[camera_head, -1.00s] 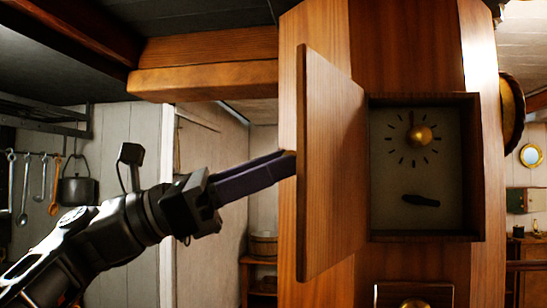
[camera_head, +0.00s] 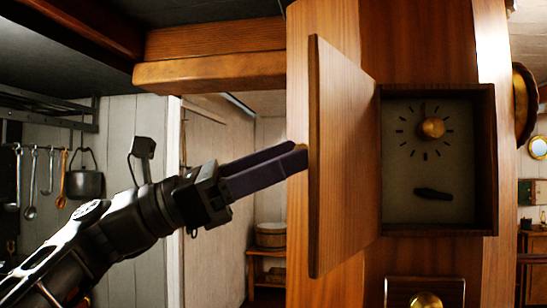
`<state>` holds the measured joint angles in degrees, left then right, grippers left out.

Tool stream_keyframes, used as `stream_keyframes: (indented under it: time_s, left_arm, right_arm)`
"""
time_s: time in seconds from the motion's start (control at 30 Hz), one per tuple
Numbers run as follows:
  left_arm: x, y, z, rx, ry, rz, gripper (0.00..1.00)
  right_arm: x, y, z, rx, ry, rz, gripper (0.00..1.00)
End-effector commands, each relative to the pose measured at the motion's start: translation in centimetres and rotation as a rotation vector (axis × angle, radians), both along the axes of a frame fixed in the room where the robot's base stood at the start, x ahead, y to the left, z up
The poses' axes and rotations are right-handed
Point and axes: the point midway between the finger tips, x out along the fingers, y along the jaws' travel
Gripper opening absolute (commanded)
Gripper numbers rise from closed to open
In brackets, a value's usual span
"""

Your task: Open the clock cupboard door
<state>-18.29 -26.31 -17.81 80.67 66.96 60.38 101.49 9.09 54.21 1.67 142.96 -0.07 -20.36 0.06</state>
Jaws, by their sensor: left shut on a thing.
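The clock cupboard door (camera_head: 343,165) is a wooden panel swung open to the left of the cupboard. It stands out toward me from the opening. Inside the cupboard (camera_head: 487,165) is a pale clock face (camera_head: 410,160) with dark marks, a round brass knob (camera_head: 432,127) and a small dark handle-like piece (camera_head: 433,194). My left gripper (camera_head: 300,155) reaches in from the left, with its fingertips at the door's outer side. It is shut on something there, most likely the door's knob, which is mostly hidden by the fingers. My right gripper is not in view.
A second small panel with a brass knob (camera_head: 426,300) sits below the cupboard. A wooden beam (camera_head: 210,73) runs overhead at left. Utensils and a pot (camera_head: 84,183) hang on the left wall. A wooden bucket (camera_head: 271,235) stands on a shelf behind my arm.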

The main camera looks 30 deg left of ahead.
Motion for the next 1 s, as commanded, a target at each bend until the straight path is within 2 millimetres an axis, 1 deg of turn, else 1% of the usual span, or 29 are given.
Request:
stream_keyframes:
  time_s: [0.03, 0.23, 0.37, 0.6, 0.7, 0.8, 1.0]
  left_arm:
    - [0.8, -0.1, -0.7, 0.006, 0.017, 0.005, 0.50]
    - [0.4, 0.4, -1.1, 0.007, 0.017, 0.007, 0.50]
    - [-0.7, 1.6, -1.7, 0.007, 0.014, 0.006, 0.50]
    - [-3.6, 4.5, -2.6, 0.001, 0.002, 0.002, 0.50]
    - [-4.5, 5.3, -2.9, 0.000, -0.002, 0.001, 0.50]
    - [-4.9, 5.7, -3.0, 0.001, -0.004, 0.000, 0.50]
    - [-5.0, 5.8, -2.9, 0.000, -0.004, 0.000, 0.50]
  right_arm:
    - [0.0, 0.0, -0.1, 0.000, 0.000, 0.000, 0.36]
    - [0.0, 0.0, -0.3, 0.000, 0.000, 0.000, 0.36]
    - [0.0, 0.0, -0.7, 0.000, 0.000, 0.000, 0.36]
    - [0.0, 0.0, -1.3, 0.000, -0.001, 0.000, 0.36]
    - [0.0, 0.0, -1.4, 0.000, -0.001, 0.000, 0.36]
    - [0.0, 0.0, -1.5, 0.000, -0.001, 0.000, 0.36]
    - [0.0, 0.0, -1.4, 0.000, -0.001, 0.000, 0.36]
